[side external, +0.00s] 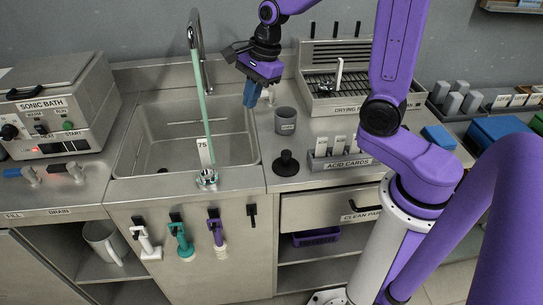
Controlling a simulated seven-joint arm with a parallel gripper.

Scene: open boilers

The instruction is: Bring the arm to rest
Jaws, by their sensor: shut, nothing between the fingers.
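My gripper (250,96) hangs at the end of my purple arm, above the counter at the right edge of the sink. Its blue fingers point down and are shut, with nothing between them. A grey cup (286,121) stands on the counter just to the right of and below the fingertips. The fingers appear apart from it.
The metal sink (140,135) has a tall faucet (197,45) with a green rod before it. The sonic bath (55,110) is at left.

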